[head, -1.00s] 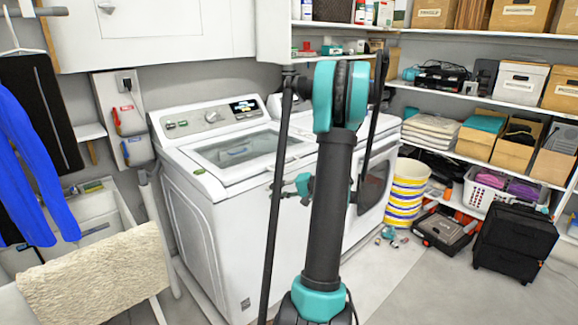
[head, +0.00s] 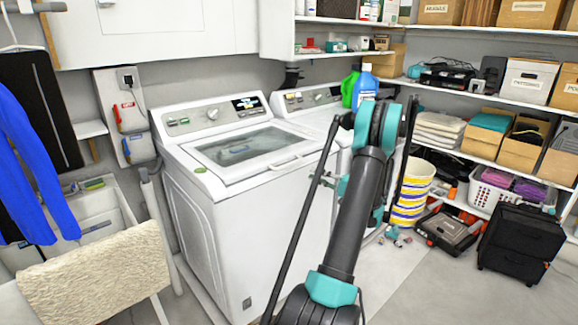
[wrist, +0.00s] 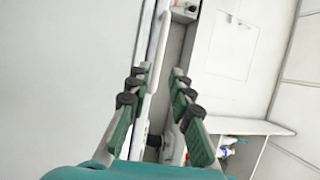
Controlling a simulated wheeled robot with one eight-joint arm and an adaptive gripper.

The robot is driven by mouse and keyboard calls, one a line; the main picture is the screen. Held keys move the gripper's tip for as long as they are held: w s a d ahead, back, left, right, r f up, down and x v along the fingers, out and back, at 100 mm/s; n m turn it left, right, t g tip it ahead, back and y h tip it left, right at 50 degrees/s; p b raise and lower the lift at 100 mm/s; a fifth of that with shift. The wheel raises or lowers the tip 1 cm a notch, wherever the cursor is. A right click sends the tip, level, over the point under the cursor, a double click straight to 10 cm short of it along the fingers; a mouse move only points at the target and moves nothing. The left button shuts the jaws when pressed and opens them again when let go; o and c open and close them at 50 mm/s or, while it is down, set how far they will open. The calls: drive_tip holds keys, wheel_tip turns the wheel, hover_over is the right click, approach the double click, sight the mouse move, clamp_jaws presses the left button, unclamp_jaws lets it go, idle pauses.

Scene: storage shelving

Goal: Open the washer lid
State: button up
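The white washer (head: 215,215) stands left of centre in the head view. Its lid (head: 238,146), with a dark glass window and a pale handle lip at the front right edge, lies shut and flat. My gripper (wrist: 158,112) shows in the wrist view with its two teal-padded fingers apart. A white edge runs through the space between the fingers in that picture; I cannot tell whether it touches them or which part it belongs to.
A second white machine (head: 308,112) stands right of the washer, with green (head: 349,88) and blue (head: 366,88) bottles above it. A striped bucket (head: 411,190), toolbox (head: 449,232) and black drawer unit (head: 515,240) stand at right. A wall cabinet (head: 160,30) hangs above. Floor at front right is clear.

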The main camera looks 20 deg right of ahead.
sight(289, 164)
drive_tip(key=x, duration=1.2)
drive_tip(key=shift+w+a+r, duration=0.1)
drive_tip(key=shift+w+a, duration=0.05)
drive_tip(key=shift+w, duration=0.05)
clamp_jaws()
